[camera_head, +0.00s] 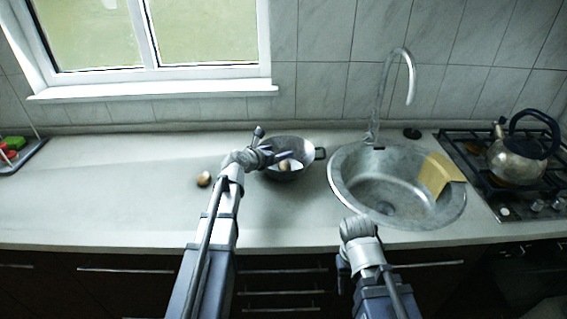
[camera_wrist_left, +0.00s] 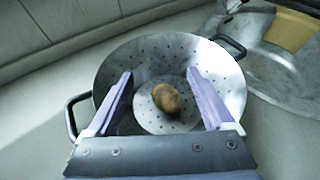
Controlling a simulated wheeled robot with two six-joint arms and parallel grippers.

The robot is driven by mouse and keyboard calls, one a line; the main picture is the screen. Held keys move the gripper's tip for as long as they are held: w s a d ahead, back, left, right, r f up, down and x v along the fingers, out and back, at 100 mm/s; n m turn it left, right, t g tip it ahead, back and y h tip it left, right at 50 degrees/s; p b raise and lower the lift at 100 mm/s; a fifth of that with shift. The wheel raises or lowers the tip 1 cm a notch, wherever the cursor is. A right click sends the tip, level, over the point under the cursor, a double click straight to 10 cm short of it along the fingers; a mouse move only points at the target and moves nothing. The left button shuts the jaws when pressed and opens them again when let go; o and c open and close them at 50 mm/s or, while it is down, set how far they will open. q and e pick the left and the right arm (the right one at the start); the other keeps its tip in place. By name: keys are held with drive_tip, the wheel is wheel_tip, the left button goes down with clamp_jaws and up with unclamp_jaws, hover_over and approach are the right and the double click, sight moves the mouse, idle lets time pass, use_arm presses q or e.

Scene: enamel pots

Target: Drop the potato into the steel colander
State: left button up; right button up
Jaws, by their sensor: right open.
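The steel colander (camera_head: 305,151) stands on the counter left of the sink, and it fills the middle of the left wrist view (camera_wrist_left: 112,72). The brown potato (camera_wrist_left: 167,98) lies on its perforated bottom; it also shows as a small light shape in the head view (camera_head: 284,166). My left gripper (camera_head: 280,157) is over the colander. In the left wrist view its fingers (camera_wrist_left: 160,85) are spread, with the potato seen between them and clear of both. My right gripper (camera_head: 355,232) is low in front of the sink, its fingers mostly hidden by the arm.
A small round brown-and-white object (camera_head: 204,179) lies on the counter left of my left arm. The sink (camera_head: 345,185) holds a yellow cloth-like piece (camera_head: 436,174) on its right rim. A kettle (camera_head: 518,158) stands on the stove at right. The left counter is mostly clear.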

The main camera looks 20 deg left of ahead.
use_arm(q)
drive_tip(key=shift+o, duration=0.5)
drive_tip(key=p+v, duration=0.3)
drive_tip(key=v, duration=0.4)
drive_tip(key=shift+s+r, duration=0.15)
drive_tip(key=shift+s, duration=0.2)
